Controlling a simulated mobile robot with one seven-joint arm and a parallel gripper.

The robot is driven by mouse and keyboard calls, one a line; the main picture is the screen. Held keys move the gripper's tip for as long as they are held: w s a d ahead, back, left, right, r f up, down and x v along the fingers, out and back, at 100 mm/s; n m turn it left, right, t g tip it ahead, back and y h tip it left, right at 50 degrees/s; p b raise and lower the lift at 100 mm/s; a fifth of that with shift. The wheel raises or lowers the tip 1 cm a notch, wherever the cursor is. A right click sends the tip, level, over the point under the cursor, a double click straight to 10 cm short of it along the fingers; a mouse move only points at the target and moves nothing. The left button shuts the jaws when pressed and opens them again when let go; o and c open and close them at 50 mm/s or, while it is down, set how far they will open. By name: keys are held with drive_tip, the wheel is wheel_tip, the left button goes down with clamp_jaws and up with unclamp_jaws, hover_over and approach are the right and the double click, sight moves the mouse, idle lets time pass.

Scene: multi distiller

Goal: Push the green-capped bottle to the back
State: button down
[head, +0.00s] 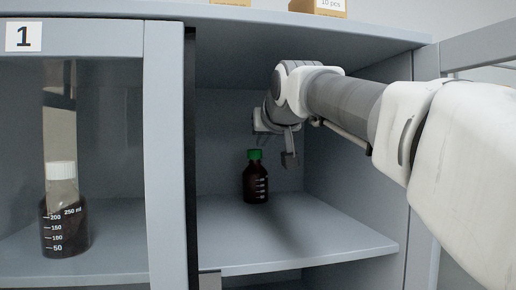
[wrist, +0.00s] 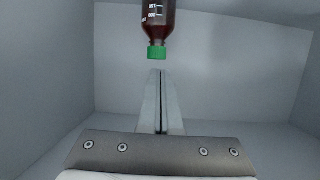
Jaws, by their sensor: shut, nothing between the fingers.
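The green-capped bottle (head: 256,184) is dark brown with white markings and stands upright on the shelf (head: 330,240) inside the open cabinet, toward the back. In the wrist view the bottle (wrist: 158,22) appears upside down at the top edge, its green cap (wrist: 157,52) just beyond my fingertips. My gripper (head: 290,160) hangs inside the cabinet, to the right of the cap in the head view. In the wrist view my gripper (wrist: 160,73) is shut and empty, its fingers lined up with the cap. I cannot tell whether they touch it.
The left compartment, marked with a label 1 (head: 24,37), holds a larger white-capped bottle (head: 65,220) of dark liquid behind a glass door. Boxes (head: 318,6) sit on top. The shelf around the green-capped bottle is clear.

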drive_tip(key=shift+s+d+b, duration=0.2)
drive_tip(key=shift+s+b, duration=0.05)
drive_tip(key=shift+s, duration=0.75)
drive_tip(key=shift+s+d+b, duration=0.2)
drive_tip(key=shift+s, duration=0.75)
drive_tip(key=c, duration=1.6)
unclamp_jaws()
